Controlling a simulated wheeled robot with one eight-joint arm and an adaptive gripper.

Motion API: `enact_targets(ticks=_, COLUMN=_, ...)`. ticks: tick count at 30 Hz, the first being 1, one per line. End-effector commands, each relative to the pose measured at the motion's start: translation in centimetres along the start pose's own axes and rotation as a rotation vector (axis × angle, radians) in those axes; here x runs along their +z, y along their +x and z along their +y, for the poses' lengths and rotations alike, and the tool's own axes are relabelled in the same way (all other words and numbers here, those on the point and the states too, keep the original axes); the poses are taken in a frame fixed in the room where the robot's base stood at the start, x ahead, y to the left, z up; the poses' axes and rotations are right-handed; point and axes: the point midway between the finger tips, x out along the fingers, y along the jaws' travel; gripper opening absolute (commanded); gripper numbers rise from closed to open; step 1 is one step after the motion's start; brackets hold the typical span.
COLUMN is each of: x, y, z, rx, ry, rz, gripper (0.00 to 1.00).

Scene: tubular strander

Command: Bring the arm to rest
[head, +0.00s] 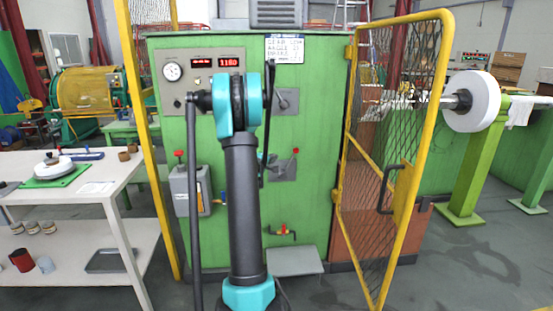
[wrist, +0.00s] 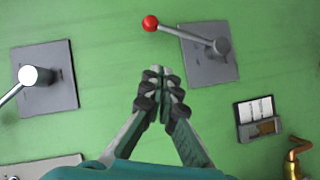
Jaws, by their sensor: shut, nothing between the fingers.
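My arm (head: 243,200) stands raised in front of the green machine cabinet (head: 320,130). My gripper (wrist: 161,74) is shut in the wrist view, with its fingertips together and nothing between them. It points at the green cabinet face; I cannot tell the exact gap. In the head view it is mostly hidden behind my arm. A red-knobbed lever (wrist: 188,35) on a grey plate is just above and right of the fingertips in the wrist view. It also shows in the head view (head: 284,165). A lever with a pale round end (wrist: 30,76) is at the left.
A yellow mesh gate (head: 400,150) stands open at the right of the cabinet. A white table (head: 100,175) is at the left. A grey box with a red handle (head: 188,190) and a small valve (head: 283,231) stick out low on the cabinet. A grey step (head: 295,261) lies below.

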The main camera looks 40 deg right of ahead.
Motion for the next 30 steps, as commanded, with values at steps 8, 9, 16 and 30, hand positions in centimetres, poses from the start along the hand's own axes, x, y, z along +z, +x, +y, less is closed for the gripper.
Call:
enact_targets(ticks=8, x=0.0, y=-0.2, z=0.0, rx=0.000, ry=0.000, rz=0.000, gripper=0.00)
enact_targets(ticks=9, x=0.0, y=-0.2, z=0.0, rx=0.000, ry=0.000, rz=0.000, gripper=0.00)
enact_targets(ticks=16, x=0.0, y=-0.2, z=0.0, rx=0.000, ry=0.000, rz=0.000, gripper=0.00)
enact_targets(ticks=30, x=-0.7, y=-11.6, z=-2.6, rx=-0.219, ry=0.174, rz=-0.027, gripper=0.00)
